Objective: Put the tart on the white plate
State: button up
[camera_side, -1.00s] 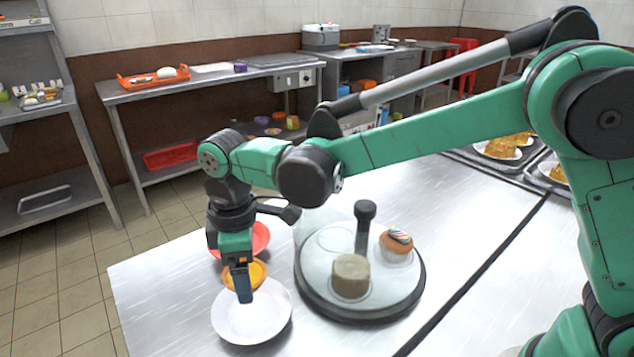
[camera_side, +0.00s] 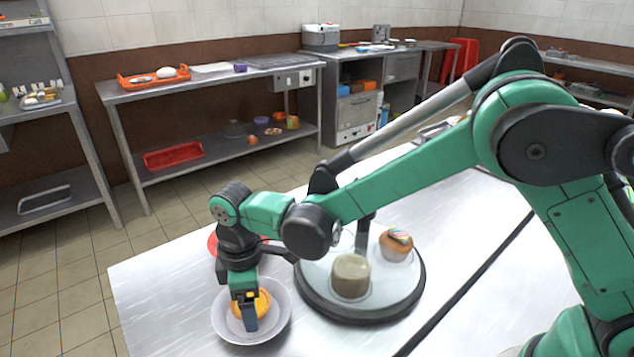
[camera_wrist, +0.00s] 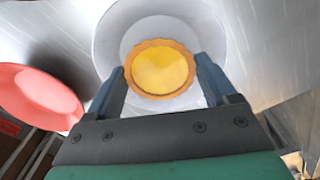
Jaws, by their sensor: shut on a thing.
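The tart (camera_side: 262,303) has a yellow filling and an orange-brown crust. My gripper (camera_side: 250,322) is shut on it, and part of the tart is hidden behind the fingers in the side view. The white plate (camera_side: 225,328) is directly under the tart. In the wrist view the tart (camera_wrist: 160,68) sits between the two fingertips of my gripper (camera_wrist: 160,82), with the white plate (camera_wrist: 110,40) around and behind it. I cannot tell whether the tart's underside touches the plate.
A red plate (camera_side: 212,244) is behind the white plate, mostly hidden by my arm; it also shows in the wrist view (camera_wrist: 38,95). To the right, a round stand (camera_side: 408,303) holds a beige cylinder (camera_side: 351,277) and a cupcake (camera_side: 395,246).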

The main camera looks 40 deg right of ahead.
jog(key=shift+f, duration=0.35)
dwell(0.3)
jog(key=o, duration=1.1)
jog(key=shift+c, duration=0.2)
jog(key=shift+r, duration=2.45)
jog(key=shift+r, duration=0.15)
notch_tip(320, 180, up, 7)
